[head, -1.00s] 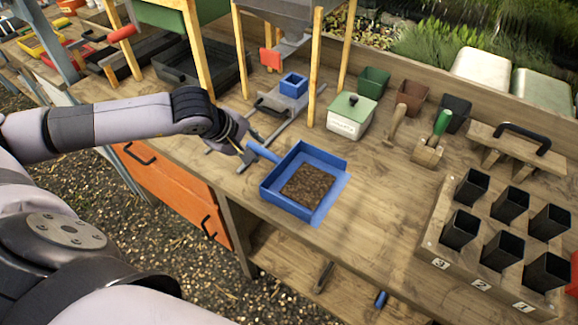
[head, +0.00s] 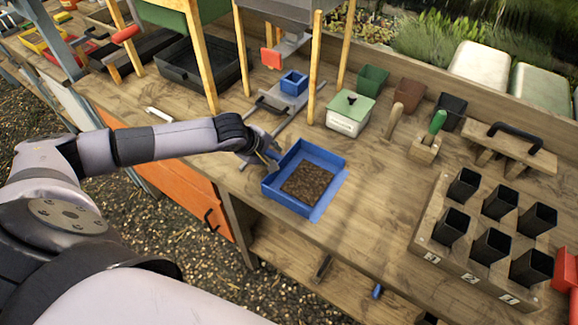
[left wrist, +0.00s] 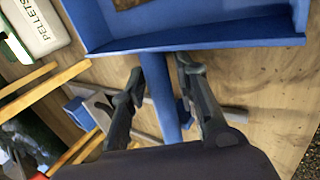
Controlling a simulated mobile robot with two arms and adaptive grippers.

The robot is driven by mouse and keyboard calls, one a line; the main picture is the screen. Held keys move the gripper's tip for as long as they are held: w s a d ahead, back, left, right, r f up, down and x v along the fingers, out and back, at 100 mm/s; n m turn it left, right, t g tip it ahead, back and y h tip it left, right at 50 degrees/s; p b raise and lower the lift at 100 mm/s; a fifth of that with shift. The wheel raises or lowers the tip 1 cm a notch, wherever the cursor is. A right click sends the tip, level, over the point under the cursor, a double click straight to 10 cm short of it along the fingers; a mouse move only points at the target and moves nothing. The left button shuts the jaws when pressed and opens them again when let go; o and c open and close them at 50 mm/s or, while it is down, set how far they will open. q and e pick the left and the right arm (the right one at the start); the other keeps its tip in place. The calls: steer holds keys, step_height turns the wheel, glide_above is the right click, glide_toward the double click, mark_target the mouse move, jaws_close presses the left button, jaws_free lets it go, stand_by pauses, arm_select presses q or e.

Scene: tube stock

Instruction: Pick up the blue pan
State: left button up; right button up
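The blue pan (head: 286,199) sits on the wooden bench near its front edge, with brown soil (head: 308,181) inside it. My left gripper (head: 274,158) is at that handle. In the left wrist view, the pan's wall (left wrist: 205,37) lies ahead and the handle (left wrist: 160,95) runs between the two dark fingers of the left gripper (left wrist: 161,72). The fingers are spread, one on each side of the handle, with small gaps. My right gripper is in neither view.
Behind the pan are a blue block (head: 294,82) in a grey metal holder, a wooden post (head: 314,70) and a green-lidded box (head: 349,113). A pot rack (head: 425,236) stands at right. Bench between pan and rack is clear.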

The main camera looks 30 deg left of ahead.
arm_select(q)
steer(key=shift+c, duration=0.4)
jaws_close()
steer(key=shift+r, duration=0.15)
